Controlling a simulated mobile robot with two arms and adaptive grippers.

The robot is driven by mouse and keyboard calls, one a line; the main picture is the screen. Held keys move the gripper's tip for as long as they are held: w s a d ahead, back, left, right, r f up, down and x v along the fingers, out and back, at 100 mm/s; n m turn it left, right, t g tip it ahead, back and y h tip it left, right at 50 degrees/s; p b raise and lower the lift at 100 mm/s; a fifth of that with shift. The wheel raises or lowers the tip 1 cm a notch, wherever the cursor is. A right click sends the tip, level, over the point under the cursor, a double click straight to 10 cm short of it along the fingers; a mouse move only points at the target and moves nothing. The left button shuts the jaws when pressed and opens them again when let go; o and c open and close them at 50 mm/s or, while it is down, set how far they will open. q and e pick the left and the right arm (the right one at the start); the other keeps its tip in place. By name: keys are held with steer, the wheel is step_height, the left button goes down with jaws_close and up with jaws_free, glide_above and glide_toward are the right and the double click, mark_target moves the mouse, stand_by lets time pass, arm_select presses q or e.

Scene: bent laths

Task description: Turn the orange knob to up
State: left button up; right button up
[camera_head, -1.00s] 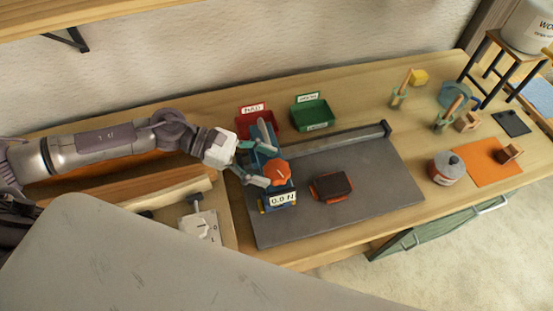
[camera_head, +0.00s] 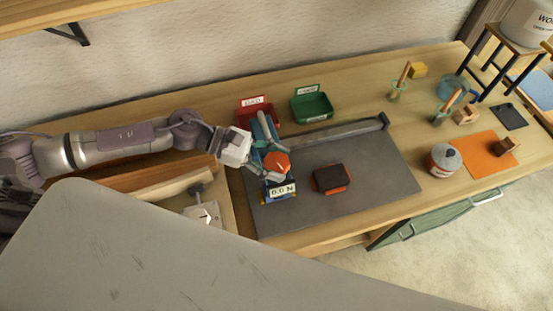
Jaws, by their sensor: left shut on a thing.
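The orange knob (camera_head: 277,162) sits on top of a blue device with a display reading "0.0 N" (camera_head: 281,190), on the grey mat. My left gripper (camera_head: 272,160) reaches in from the left and is shut on the orange knob, its teal and grey fingers at the knob's sides. The fingers hide part of the knob, and I cannot make out any pointer mark on it. My right gripper is not in view.
The grey mat (camera_head: 375,180) holds a dark block on an orange-red base (camera_head: 332,178) right of the device. A red bin (camera_head: 244,113) and a green bin (camera_head: 312,106) stand behind. A lidded pot (camera_head: 443,161) stands to the right.

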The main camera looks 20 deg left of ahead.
arm_select(q)
steer(key=shift+s+r+n+t+p, duration=0.1)
steer(key=shift+n+t+p, duration=0.3)
steer(key=shift+p, duration=0.05)
steer(key=n+t+p, duration=0.1)
steer(key=n+t+y+p, duration=0.1)
steer(key=n+t+p, duration=0.1)
steer(key=shift+r+y, duration=0.25)
steer(key=shift+y, duration=0.05)
steer(key=shift+f+n+t+y+p, duration=0.1)
steer(key=shift+n+t+y+p, duration=0.4)
steer(key=shift+n+t+p, duration=0.45)
steer(key=n+t+y, duration=0.3)
steer(key=shift+d+f+n, duration=0.15)
steer(key=shift+f+n, duration=0.05)
steer(key=shift+n, duration=0.05)
steer(key=n+t+y, duration=0.2)
steer(key=n+y, duration=0.1)
steer(key=shift+n+y, duration=0.3)
steer(key=shift+y, duration=0.1)
steer(key=shift+n+t+y, duration=0.25)
steer(key=shift+n+y, duration=0.25)
steer(key=shift+y, duration=0.1)
steer(key=shift+a, duration=0.2)
